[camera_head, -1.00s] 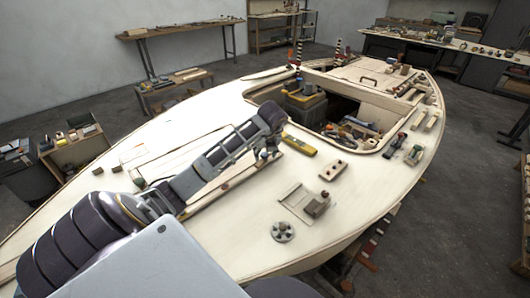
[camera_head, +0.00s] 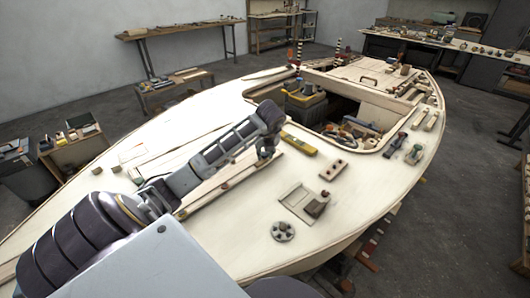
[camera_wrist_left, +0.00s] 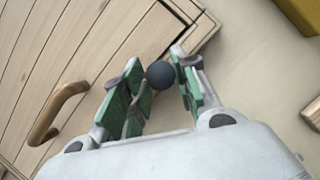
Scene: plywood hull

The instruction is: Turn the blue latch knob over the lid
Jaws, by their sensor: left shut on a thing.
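My left gripper (camera_head: 265,153) reaches down onto the deck, left of the cockpit opening. In the left wrist view, its green-padded fingers (camera_wrist_left: 160,98) are shut on the dark, bluish round latch knob (camera_wrist_left: 161,74). The knob sits between the fingertips near the edge of the planked lid (camera_wrist_left: 75,45). A curved wooden handle (camera_wrist_left: 58,110) stands on the lid. The latch's bar below the knob is mostly hidden by the fingers. In the head view the knob is hidden by the gripper. My right gripper is not in view.
A yellow level (camera_head: 298,146) lies on the deck just right of my left gripper. A block with holes (camera_head: 333,170) and a round disc (camera_head: 283,231) lie nearer. The cockpit opening (camera_head: 372,150) holds tools.

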